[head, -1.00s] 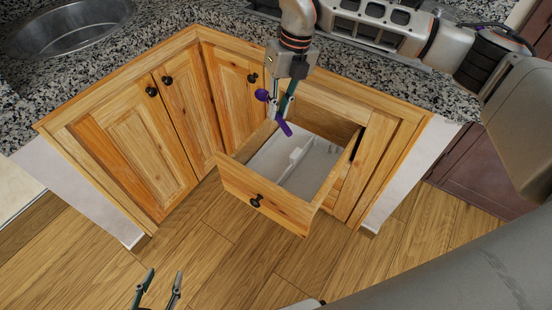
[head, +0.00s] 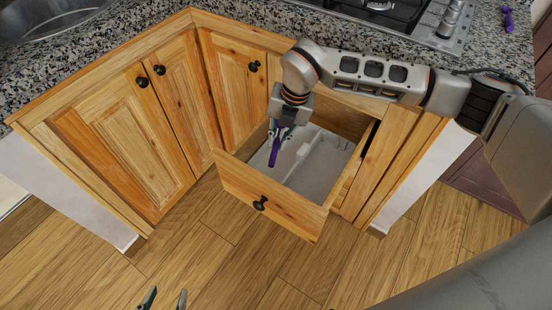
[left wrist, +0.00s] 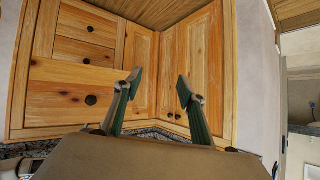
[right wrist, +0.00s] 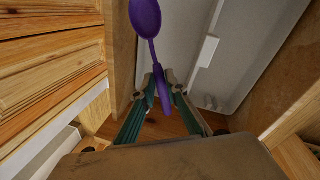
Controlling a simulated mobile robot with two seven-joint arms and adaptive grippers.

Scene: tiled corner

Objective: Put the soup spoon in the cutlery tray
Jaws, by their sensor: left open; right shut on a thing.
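The purple soup spoon (head: 274,151) is held by my right gripper (head: 281,131), which points down over the open drawer. In the right wrist view the spoon's bowl (right wrist: 146,17) and thin neck show, with the fingers of my right gripper (right wrist: 166,82) shut on the spoon. The pale grey cutlery tray (head: 319,172) lies inside the drawer; it also shows in the right wrist view (right wrist: 245,60). The spoon is above the tray's left part; I cannot tell whether they touch. My left gripper (head: 164,299) is open and empty, low over the floor, away from the drawer.
The wooden drawer (head: 265,200) is pulled out, with a black knob on its front. Closed cupboard doors (head: 125,125) stand at the left. A granite counter (head: 250,15) runs above, with a stove (head: 410,20) and a small purple object (head: 508,18). The floor is clear.

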